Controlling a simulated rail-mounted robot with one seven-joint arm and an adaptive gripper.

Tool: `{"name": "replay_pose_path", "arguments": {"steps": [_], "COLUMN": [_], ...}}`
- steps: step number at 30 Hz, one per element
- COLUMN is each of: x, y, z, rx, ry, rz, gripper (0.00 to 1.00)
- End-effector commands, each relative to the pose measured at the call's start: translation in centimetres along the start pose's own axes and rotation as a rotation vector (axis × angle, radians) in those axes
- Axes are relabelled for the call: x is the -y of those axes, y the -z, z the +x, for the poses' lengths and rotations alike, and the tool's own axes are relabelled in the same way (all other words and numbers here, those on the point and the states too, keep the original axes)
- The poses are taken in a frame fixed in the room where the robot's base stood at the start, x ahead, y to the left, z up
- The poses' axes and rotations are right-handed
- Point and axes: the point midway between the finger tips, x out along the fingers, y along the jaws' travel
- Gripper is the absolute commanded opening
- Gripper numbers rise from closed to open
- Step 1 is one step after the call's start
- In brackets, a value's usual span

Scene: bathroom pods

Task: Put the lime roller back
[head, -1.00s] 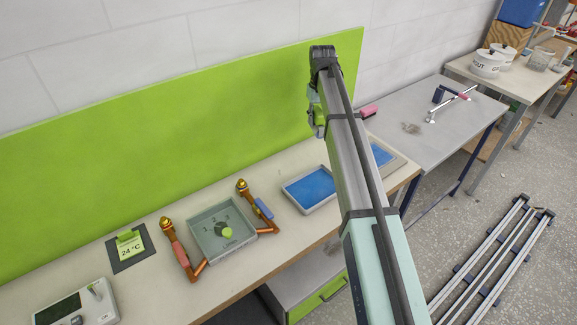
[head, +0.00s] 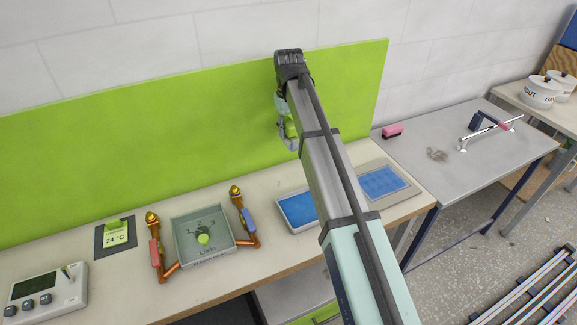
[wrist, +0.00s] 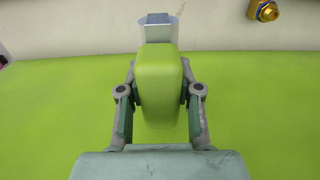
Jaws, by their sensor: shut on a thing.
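In the head view my gripper (head: 288,140) hangs at the end of my arm, in front of the lime board and above the bench. It is shut on the lime roller (head: 291,127), which is partly hidden by the fingers there. In the wrist view the roller's rounded lime body (wrist: 160,85) sits between the two fingers of my gripper (wrist: 160,105). A pale grey-white piece (wrist: 157,30) shows beyond its far end; I cannot tell whether it belongs to the roller. The roller is held clear of the bench.
The bench (head: 130,285) carries two blue-bottomed trays (head: 297,211) (head: 383,182), a grey dial box (head: 203,239) between brass-topped copper pipes (head: 153,235) (head: 240,210), a 24 °C card (head: 117,234) and a white device (head: 45,292). A grey table (head: 450,170) with a pink block (head: 392,131) stands right.

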Motion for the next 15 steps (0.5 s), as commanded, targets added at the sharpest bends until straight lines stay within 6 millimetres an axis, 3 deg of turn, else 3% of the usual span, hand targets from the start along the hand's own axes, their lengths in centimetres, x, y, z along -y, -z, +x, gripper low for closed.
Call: {"name": "replay_pose_path", "arguments": {"steps": [9,15], "x": [0.0,0.0], "y": [-0.2,-0.1], "z": [7.5,10.7], "rx": [0.003,0.001], "ry": [0.000,0.000], "rz": [0.001,0.001], "gripper": [0.06,0.06]}}
